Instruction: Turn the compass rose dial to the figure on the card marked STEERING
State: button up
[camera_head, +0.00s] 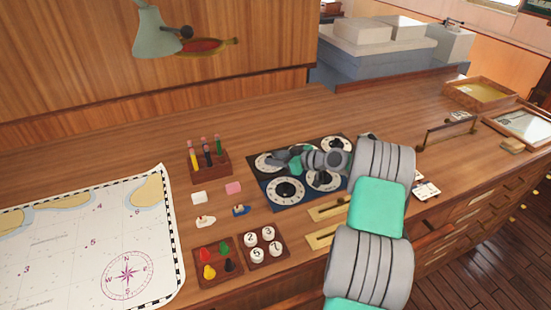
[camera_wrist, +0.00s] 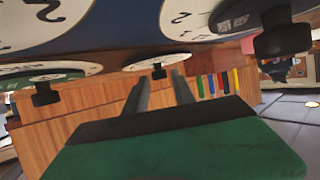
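A dark panel (camera_head: 258,181) on the desk bears several white number dials. A front left dial (camera_head: 285,190) is in clear view; a back left dial (camera_head: 270,162), a back right dial (camera_head: 337,146) and a front right dial (camera_head: 325,180) are partly hidden by my arm. Which one has the compass rose cannot be told. My gripper (camera_head: 283,160) is low over the panel. In the wrist view my gripper (camera_wrist: 159,80) is open, with a black knob (camera_wrist: 158,71) seen between the fingertips; contact cannot be told. White cards (camera_head: 426,190) lie right of my arm; their writing is unreadable.
A pencil rack (camera_head: 210,164) stands left of the panel. Trays of coloured pegs (camera_head: 218,265) and numbered discs (camera_head: 263,247) lie in front. A chart (camera_head: 90,245) covers the left. Brass plates (camera_head: 328,212) lie near my arm. Other black knobs (camera_wrist: 282,36) stand close around my gripper.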

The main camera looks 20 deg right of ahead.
grip_shut()
jog(key=shift+a+m, duration=0.1)
jog(key=shift+m, duration=0.2)
jog(key=m+h+b, duration=0.1)
jog(key=m+t+h+b, duration=0.1)
jog(key=h, duration=0.1)
jog(key=shift+s+a+f+t, duration=0.1)
jog(key=shift+s+a+t, duration=0.05)
jog(key=shift+a+t, duration=0.15)
jog(key=m+h+b, duration=0.1)
jog(key=m+h, duration=0.1)
jog(key=a+m+h+b, duration=0.1)
jog(key=m+h, duration=0.1)
jog(key=shift+a+m+t+h, duration=0.15)
jog(key=shift+m+t+h, duration=0.15)
jog(key=shift+t+h, duration=0.1)
jog(key=m+h, duration=0.1)
jog(key=m+h+b, duration=0.2)
jog(key=shift+a+f+g+h, duration=0.1)
jog(key=shift+a+g+h, duration=0.2)
jog(key=shift+m+g+h+b, duration=0.3)
jog(key=shift+m+h+b, duration=0.55)
jog(key=shift+b, duration=0.2)
jog(key=shift+r, duration=0.2)
